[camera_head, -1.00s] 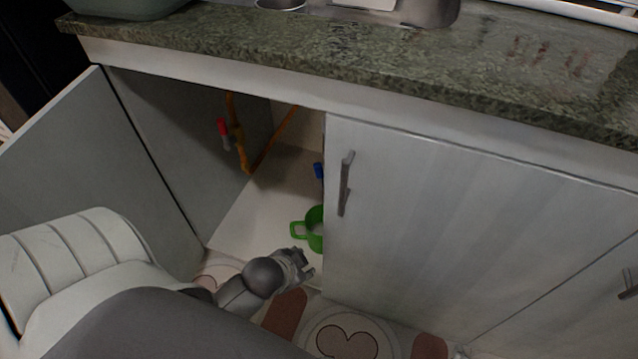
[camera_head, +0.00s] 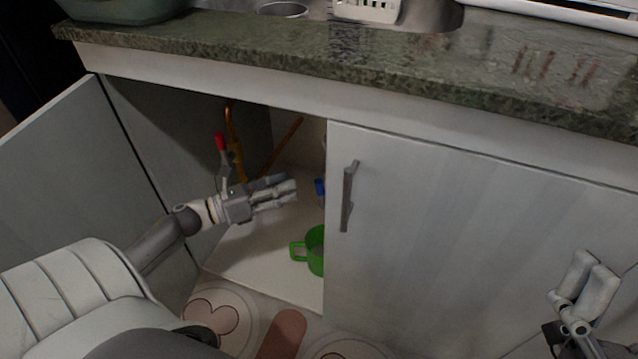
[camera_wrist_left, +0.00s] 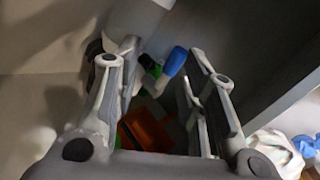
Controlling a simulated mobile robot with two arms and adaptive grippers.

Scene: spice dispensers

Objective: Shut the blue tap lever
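The blue lever (camera_head: 319,187) shows as a small blue piece inside the cabinet, partly hidden by the edge of the right door. In the left wrist view the blue lever (camera_wrist_left: 175,62) lies ahead between the fingers, nearer the right one, with no clear contact. My left gripper (camera_head: 291,188) is in the cabinet opening, pointing right, just left of the lever. In the left wrist view its fingers (camera_wrist_left: 162,48) are spread apart and hold nothing. My right gripper (camera_head: 588,278) is at the lower right, in front of the door; its finger gap is unclear.
A red lever (camera_head: 220,141) sits on an orange pipe (camera_head: 236,158) behind my left gripper. A green mug (camera_head: 315,250) stands on the cabinet floor (camera_head: 262,258) below it. The right door (camera_head: 450,240) is shut; the left door (camera_head: 70,170) is open.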

